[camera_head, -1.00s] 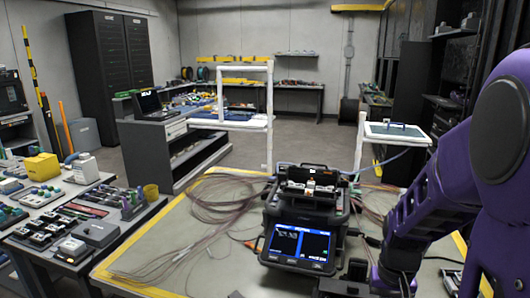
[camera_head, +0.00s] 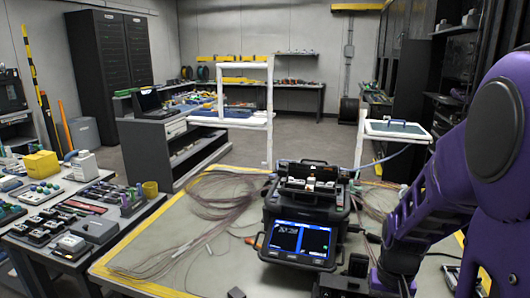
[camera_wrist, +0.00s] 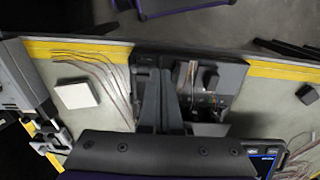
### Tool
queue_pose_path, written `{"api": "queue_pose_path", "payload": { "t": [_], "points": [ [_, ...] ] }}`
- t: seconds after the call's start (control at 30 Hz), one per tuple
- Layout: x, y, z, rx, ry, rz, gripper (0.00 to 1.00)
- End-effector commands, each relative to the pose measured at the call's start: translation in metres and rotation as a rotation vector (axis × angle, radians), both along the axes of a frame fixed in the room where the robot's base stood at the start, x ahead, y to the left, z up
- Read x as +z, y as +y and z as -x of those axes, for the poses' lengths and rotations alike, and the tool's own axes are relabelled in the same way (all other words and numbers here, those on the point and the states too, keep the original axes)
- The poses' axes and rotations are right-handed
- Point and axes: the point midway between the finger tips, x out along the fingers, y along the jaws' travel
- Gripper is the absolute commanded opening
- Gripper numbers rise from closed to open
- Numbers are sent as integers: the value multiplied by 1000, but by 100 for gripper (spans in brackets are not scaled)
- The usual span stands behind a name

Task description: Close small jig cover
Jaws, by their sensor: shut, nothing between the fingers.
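The black fusion splicer (camera_head: 270,208) stands on the work table in the head view, with its lit screen (camera_head: 300,240) facing me. Its top is open, and small white and dark parts (camera_head: 310,184) show inside. I cannot make out which part is the small jig cover. In the wrist view, my gripper (camera_wrist: 158,72) shows as two dark fingers close together, shut and empty. Beside them on the right is a dark open box-like unit (camera_wrist: 232,75) with small parts in it. My fingertips are not clear in the head view.
Loose fibre cables (camera_head: 215,200) lie on the table left of the splicer. A white square block (camera_wrist: 76,95) lies left of my fingers in the wrist view. A side table with several tools and a yellow box (camera_head: 42,164) stands at the left.

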Motion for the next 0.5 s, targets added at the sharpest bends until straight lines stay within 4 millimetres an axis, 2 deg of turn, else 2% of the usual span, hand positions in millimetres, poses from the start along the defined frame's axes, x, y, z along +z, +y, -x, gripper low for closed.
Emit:
{"api": "queue_pose_path", "payload": {
  "t": [0.27,0.5],
  "points": [
    [-8,1,0,0,1,0,0],
    [-9,12,-3,4,2,-2,0]
  ]
}}
